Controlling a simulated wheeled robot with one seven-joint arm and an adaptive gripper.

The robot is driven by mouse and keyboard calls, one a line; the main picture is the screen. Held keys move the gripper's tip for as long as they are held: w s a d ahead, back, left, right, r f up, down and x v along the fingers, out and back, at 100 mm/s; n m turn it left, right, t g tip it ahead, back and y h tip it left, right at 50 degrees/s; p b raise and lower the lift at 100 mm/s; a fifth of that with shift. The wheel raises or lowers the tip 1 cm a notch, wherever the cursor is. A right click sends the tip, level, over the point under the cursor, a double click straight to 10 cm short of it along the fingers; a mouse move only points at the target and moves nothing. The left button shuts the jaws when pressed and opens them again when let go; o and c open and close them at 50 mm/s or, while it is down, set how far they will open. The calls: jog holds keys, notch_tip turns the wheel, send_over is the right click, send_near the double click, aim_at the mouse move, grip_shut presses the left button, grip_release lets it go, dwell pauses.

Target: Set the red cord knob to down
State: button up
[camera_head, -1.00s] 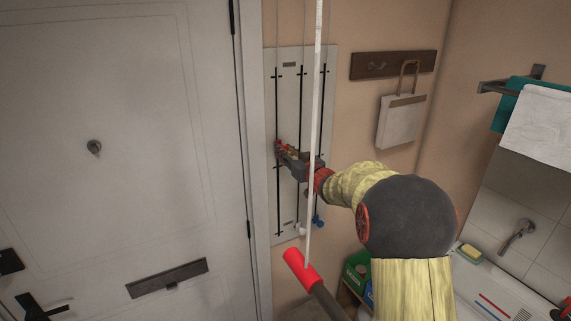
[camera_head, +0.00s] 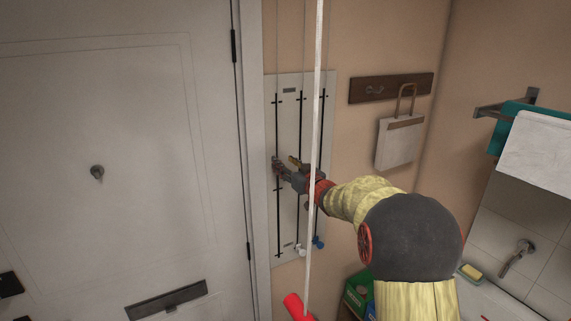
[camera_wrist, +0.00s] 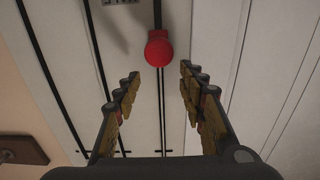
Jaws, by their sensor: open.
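The red cord knob (camera_wrist: 159,48) shows in the wrist view as a round red knob on a black track, just beyond my fingertips. In the head view I cannot make it out; my gripper may hide it. My gripper (camera_wrist: 159,82) is open, one finger on each side, with the knob roughly in line with the gap and not clamped. In the head view my gripper (camera_head: 281,168) is at the left track of the tall pale panel (camera_head: 288,82). A white knob (camera_head: 299,249) and a blue knob (camera_head: 318,242) sit low on the other tracks.
A pale door (camera_head: 120,130) stands to the left of the panel. A hook rail (camera_head: 390,87) with a hanging bag (camera_head: 399,143) is on the wall at right. A white pole (camera_head: 315,120) with a red end (camera_head: 295,305) crosses in front.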

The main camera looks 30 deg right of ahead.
notch_tip(320, 180, down, 32)
jog(key=b, duration=1.6)
jog(key=shift+f, duration=0.25)
jog(key=shift+f+b, duration=0.15)
jog(key=shift+b, duration=0.15)
jog(key=shift+o, duration=0.2)
